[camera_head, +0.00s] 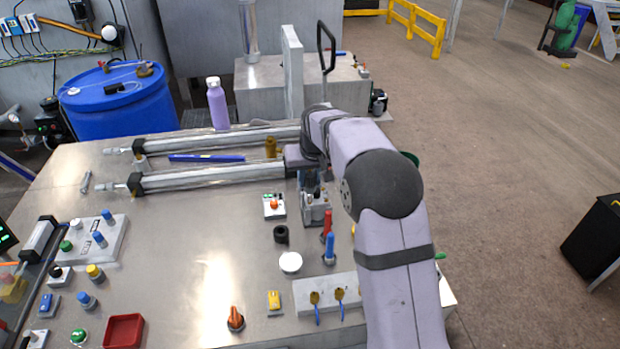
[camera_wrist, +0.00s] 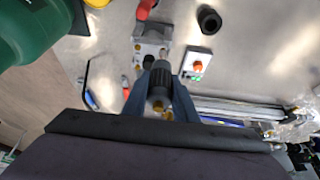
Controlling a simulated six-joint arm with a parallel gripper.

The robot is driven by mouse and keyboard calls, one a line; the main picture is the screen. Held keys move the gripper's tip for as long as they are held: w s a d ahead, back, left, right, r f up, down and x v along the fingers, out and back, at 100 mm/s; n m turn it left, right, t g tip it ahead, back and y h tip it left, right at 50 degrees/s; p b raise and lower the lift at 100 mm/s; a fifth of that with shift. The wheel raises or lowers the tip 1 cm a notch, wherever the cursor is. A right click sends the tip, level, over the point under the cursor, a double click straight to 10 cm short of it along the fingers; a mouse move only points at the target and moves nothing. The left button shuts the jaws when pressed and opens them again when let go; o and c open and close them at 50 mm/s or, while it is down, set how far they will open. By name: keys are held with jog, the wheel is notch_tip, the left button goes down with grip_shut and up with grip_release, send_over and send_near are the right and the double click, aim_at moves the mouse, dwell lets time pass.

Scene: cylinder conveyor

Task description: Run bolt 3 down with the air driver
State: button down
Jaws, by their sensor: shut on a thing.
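My gripper (camera_wrist: 158,84) is shut on the air driver (camera_wrist: 159,101), a dark, roughly cylindrical tool with a brassy end that shows between the two blue-grey fingers in the wrist view. In the head view the driver (camera_head: 310,182) hangs under my wrist, close above a grey metal block (camera_head: 316,211). In the wrist view the block (camera_wrist: 150,33) lies just beyond the fingertips, with small brassy spots on it. The driver's tip is partly hidden, and I cannot tell whether it touches a bolt. Which bolt is number 3 cannot be read.
A box with an orange button (camera_head: 274,205) and a black ring (camera_head: 281,234) stand left of the block. Red (camera_head: 328,223) and blue (camera_head: 330,247) handled tools stand in front. Two long cylinders (camera_head: 215,176) lie behind left. The table's middle left (camera_head: 200,240) is clear.

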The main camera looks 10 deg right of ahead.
jog(key=shift+f+b, duration=0.35)
jog(key=shift+f, duration=0.15)
dwell(0.6)
jog(key=shift+s+f, duration=0.25)
jog(key=shift+f, duration=0.15)
dwell(1.2)
jog(key=shift+r, duration=0.1)
jog(key=shift+w+r+p, duration=0.25)
jog(key=shift+r+p, duration=0.35)
jog(key=shift+r, duration=0.1)
jog(key=shift+r+p, duration=1.85)
jog(key=shift+r, duration=0.7)
jog(key=shift+w+d, duration=0.1)
